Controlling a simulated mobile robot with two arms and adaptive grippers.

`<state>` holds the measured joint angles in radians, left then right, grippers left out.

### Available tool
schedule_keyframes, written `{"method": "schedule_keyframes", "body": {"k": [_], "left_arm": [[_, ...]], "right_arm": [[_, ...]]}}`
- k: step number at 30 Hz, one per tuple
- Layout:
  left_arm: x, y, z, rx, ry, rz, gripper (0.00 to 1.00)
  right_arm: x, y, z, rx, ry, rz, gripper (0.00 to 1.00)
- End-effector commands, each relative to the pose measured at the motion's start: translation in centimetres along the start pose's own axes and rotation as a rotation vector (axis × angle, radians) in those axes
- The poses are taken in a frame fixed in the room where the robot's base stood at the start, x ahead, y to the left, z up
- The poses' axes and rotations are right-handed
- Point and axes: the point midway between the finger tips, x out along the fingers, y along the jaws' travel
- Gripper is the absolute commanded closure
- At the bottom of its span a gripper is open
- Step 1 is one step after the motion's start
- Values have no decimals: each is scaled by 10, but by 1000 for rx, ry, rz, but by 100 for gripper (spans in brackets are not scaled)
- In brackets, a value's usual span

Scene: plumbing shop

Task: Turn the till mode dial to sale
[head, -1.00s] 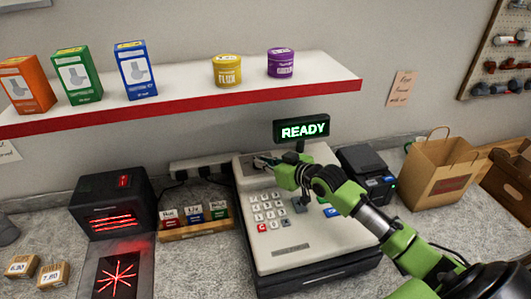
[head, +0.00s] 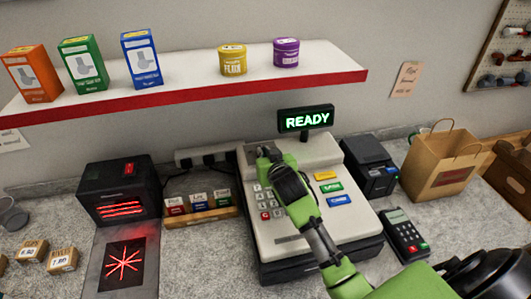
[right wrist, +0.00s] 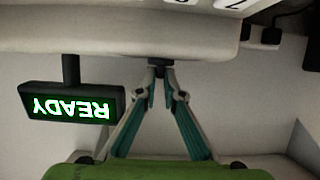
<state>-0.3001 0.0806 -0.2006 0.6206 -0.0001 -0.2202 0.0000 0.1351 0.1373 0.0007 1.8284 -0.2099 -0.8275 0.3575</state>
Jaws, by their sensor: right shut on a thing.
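The till (head: 300,238) is a pale cash register in the middle of the counter. Its green-lit display (head: 306,119) reads READY and shows upside down in the right wrist view (right wrist: 72,108). My right gripper (head: 265,152) is at the upper left of the till's sloping top. In the right wrist view its fingers come together on a small dark knob, the mode dial (right wrist: 160,71), against the pale housing. The gripper hides the dial in the head view, and its marks and setting cannot be read. My left gripper is not in view.
A black scanner box (head: 119,190) and a small rack of cards (head: 200,207) stand left of the till. A black printer (head: 369,167), a card terminal (head: 404,235) and a paper bag (head: 440,168) are on the right. A red-edged shelf (head: 200,104) hangs above.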

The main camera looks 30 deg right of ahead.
Motion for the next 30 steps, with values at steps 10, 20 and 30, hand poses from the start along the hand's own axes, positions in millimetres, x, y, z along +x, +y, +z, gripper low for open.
{"method": "schedule_keyframes", "body": {"k": [10, 20, 30], "left_arm": [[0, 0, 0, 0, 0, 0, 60], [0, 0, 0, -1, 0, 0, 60], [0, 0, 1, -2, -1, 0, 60]], "right_arm": [[1, -1, 8, 3, -16, 8, 100], [1, 0, 7, 3, -15, 9, 75], [-8, 0, 6, 3, -12, 9, 75]]}}
